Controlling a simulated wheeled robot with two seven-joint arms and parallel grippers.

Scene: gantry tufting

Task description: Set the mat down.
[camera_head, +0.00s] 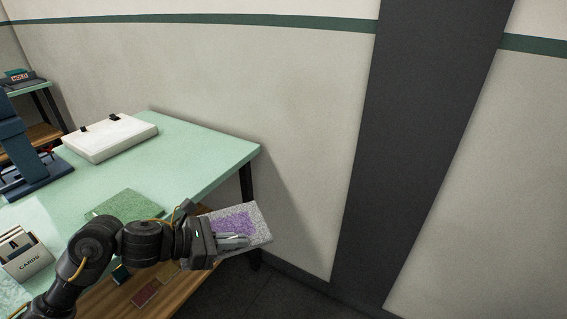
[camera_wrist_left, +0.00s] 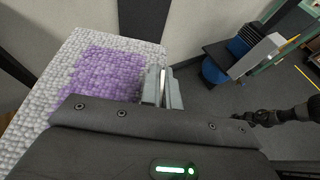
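The mat (camera_head: 256,222) is a thin grey-white slab with a purple tufted patch. It is off the right edge of the green table, in the air. In the left wrist view the mat (camera_wrist_left: 42,118) fills the left side, close to the camera. My left gripper (camera_head: 236,241) reaches in over the mat's near edge. Its fingers (camera_wrist_left: 162,87) are close together at the mat's edge and seem shut on it; the exact contact is partly hidden. A dark arm, probably my right one, shows at the right of the wrist view; its fingers (camera_wrist_left: 240,118) are too small to read.
The green table (camera_head: 195,150) carries a white binder-like board (camera_head: 110,137) with black clips, a green square (camera_head: 125,203), a cards box (camera_head: 27,257) and a blue press (camera_head: 30,165). A wooden shelf (camera_head: 185,290) is below. A dark pillar (camera_head: 420,140) stands right.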

